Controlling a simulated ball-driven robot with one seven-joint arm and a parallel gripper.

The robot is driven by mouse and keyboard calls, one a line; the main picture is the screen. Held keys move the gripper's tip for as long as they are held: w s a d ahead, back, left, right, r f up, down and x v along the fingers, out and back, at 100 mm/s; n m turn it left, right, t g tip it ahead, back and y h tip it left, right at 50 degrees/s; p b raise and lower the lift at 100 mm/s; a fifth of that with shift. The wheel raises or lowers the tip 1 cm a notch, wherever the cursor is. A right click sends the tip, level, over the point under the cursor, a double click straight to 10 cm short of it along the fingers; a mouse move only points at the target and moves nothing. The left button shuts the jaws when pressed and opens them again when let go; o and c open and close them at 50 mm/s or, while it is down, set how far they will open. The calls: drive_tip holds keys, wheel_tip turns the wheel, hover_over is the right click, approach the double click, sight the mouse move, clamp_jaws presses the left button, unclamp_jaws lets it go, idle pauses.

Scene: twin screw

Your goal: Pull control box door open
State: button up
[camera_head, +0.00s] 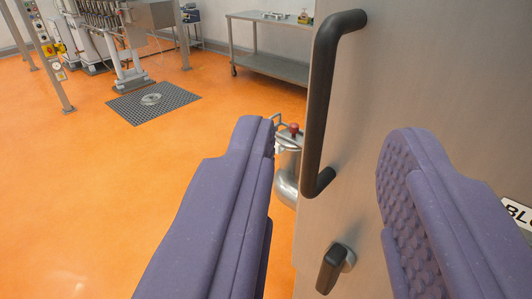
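The control box door (365,125) is a brushed metal panel filling the right of the view. A long black bar handle (322,110) stands upright on it near its left edge. A small black latch (333,268) sits below the handle. My gripper (325,145) is open, with one purple finger on each side of the handle's lower part in the picture. No contact with the handle is visible. I cannot tell from this view whether the door is fully shut.
Orange floor (90,200) lies open to the left. A metal pipe fitting with a red knob (293,128) is just left of the door. Farther back are a wheeled metal table (270,60), a floor grate (153,101) and a post with control buttons (45,45).

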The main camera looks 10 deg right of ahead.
sight(323, 88)
drive_tip(key=x, duration=0.7)
drive_tip(key=shift+w+d+f, duration=0.15)
drive_tip(key=shift+w+f, duration=0.05)
drive_tip(key=shift+w, duration=0.05)
clamp_jaws()
